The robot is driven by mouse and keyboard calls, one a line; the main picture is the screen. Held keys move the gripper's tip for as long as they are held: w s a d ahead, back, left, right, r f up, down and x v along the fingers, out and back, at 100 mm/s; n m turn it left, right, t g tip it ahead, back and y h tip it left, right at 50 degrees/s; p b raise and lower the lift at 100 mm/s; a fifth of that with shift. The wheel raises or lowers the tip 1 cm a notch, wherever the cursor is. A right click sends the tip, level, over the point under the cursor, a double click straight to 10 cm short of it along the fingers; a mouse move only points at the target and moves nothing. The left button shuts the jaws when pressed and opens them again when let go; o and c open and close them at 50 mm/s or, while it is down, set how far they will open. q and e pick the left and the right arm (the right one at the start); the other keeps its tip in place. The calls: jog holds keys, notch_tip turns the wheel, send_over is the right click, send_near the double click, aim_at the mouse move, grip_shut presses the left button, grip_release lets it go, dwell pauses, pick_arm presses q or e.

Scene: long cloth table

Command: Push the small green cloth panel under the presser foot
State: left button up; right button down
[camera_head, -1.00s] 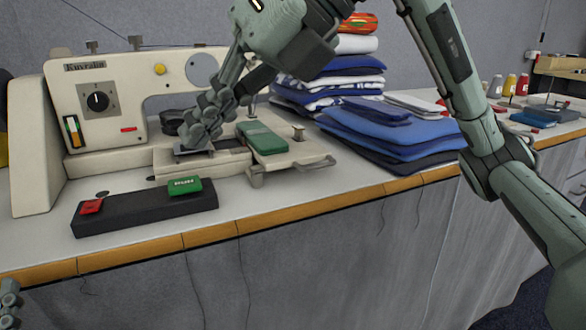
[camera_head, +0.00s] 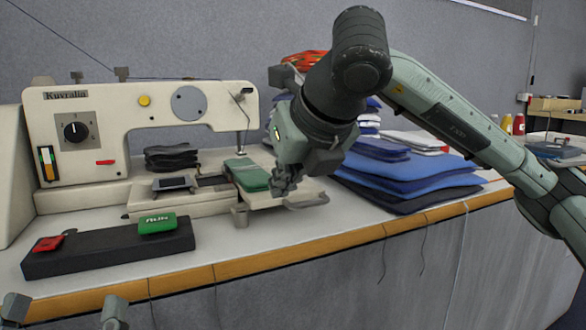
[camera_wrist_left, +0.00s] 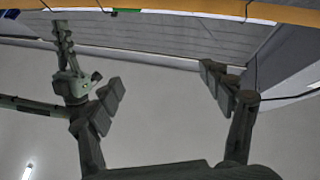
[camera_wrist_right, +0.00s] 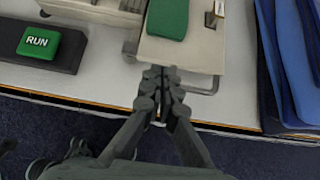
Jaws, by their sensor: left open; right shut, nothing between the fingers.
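The small green cloth panel (camera_head: 248,175) lies on the bed of the cream sewing machine (camera_head: 110,105), its far end close to the needle bar (camera_head: 241,138). The presser foot is too small to make out clearly. My right gripper (camera_head: 284,182) is shut and empty, just right of the panel's near end. In the right wrist view the shut fingertips (camera_wrist_right: 160,75) are at the front edge of the machine bed, apart from the green panel (camera_wrist_right: 168,18). My left gripper (camera_head: 65,310) is open and empty at the lower left, in front of the table; its spread fingers (camera_wrist_left: 165,100) show in the left wrist view.
A black control box (camera_head: 110,250) with a green RUN button (camera_head: 157,223) and a red button (camera_head: 47,244) stands in front of the machine. Folded blue cloths (camera_head: 410,180) are stacked to the right. A wire guard (camera_head: 310,203) sticks out from the bed near my right gripper.

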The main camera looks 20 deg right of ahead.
aim_at(265, 191)
jog(key=w, duration=0.2)
jog(key=w+f, duration=0.1)
jog(key=w, duration=0.1)
jog(key=shift+a, duration=0.1)
jog(key=shift+w, duration=0.65)
